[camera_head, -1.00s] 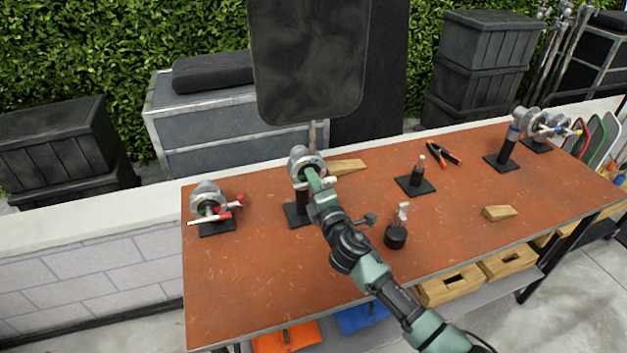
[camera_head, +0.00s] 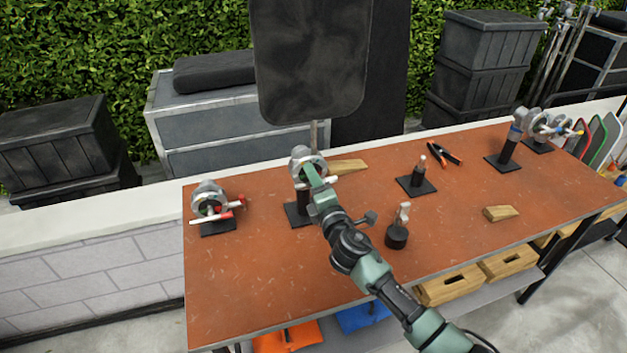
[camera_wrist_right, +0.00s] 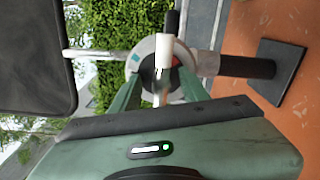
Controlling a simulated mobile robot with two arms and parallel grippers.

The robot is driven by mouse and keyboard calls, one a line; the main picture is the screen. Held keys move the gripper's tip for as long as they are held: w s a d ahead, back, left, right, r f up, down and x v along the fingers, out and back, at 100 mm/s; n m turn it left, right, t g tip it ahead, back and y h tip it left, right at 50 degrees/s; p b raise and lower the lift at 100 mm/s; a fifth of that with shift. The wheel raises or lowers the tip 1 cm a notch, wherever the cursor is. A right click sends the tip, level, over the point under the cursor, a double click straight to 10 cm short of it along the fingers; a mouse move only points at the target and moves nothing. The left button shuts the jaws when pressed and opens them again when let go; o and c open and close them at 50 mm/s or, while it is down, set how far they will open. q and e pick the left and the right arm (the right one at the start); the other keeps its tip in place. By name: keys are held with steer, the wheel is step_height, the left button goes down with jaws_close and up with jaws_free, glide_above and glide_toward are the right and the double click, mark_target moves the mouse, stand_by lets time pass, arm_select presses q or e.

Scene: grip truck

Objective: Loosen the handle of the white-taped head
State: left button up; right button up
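The white-taped head (camera_head: 300,155) is a silver round grip head on a black post and base plate, at the left-middle of the bench. Its white-taped handle (camera_wrist_right: 164,50) shows in the right wrist view, with a black end. My right gripper (camera_head: 312,172) is at the front of this head. In the right wrist view its two green fingers (camera_wrist_right: 158,82) stand apart, with the handle in line with the gap between them. I see no clear contact with either finger. The fingers partly hide the head in the head view. My left gripper is not in view.
On the orange-brown bench (camera_head: 260,270), a head with a red-taped handle (camera_head: 209,203) stands left. The front-left bench top is clear.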

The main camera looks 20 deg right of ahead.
steer(key=s+b, duration=0.1)
steer(key=s, duration=0.6)
steer(key=shift+s, duration=0.35)
steer(key=shift+d, duration=0.1)
steer(key=shift+c, duration=0.5)
steer(key=shift+m, duration=0.3)
steer(key=w+b, duration=0.7)
steer(key=b, duration=0.1)
steer(key=shift+w, duration=0.2)
steer(key=shift+f, duration=0.1)
jaws_close()
